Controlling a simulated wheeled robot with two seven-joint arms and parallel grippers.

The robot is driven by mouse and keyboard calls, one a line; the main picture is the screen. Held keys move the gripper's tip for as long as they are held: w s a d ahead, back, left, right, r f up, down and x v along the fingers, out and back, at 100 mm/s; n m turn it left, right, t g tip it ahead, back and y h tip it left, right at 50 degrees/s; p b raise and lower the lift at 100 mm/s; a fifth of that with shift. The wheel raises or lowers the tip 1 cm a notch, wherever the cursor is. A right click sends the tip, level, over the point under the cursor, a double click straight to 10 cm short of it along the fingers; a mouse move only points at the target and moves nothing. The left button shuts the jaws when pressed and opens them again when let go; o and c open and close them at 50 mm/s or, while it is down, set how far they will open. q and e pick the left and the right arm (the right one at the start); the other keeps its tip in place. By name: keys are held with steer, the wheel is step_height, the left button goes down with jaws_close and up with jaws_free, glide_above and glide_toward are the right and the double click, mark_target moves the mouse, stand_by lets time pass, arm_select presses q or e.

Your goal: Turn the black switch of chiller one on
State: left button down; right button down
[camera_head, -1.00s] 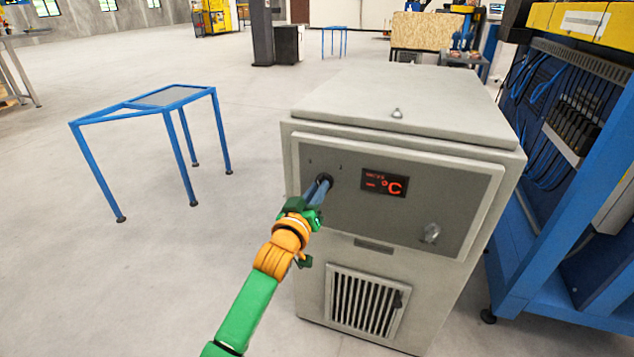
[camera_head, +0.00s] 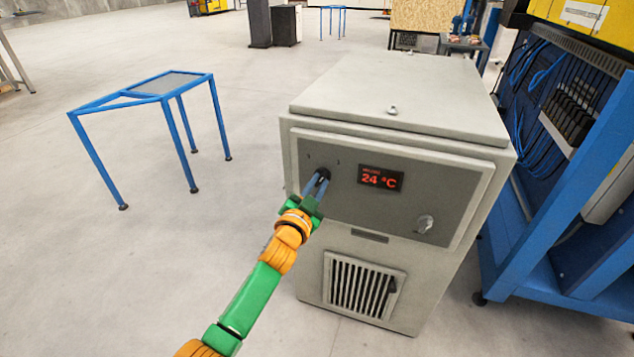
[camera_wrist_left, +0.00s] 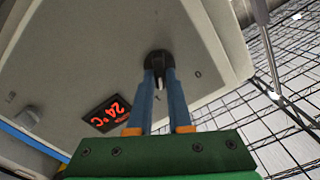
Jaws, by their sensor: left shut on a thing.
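The chiller (camera_head: 400,95) is a grey box with a dark grey front panel. The black switch (camera_head: 324,173) sits at the panel's upper left. My left gripper (camera_head: 321,183) is at the switch, its two blue fingers closed on it. In the left wrist view the black switch (camera_wrist_left: 158,60) shows between the tips of my left gripper (camera_wrist_left: 160,78); the fingers hide part of it. The red display (camera_head: 381,178) reads 24 °C; it also shows upside down in the left wrist view (camera_wrist_left: 107,115). My right gripper is not in view.
A grey knob (camera_head: 425,224) is at the panel's lower right, above a vent grille (camera_head: 362,288). A blue rack with cables (camera_head: 560,240) stands close on the right. A blue table frame (camera_head: 150,95) stands at the left. The floor between is clear.

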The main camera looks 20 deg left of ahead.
arm_select(q)
steer(key=shift+f+m, duration=0.1)
steer(key=shift+m, duration=1.4)
steer(key=c, duration=0.8)
jaws_free()
steer(key=shift+c, duration=0.2)
steer(key=s+p, duration=0.2)
steer(key=s, duration=0.5)
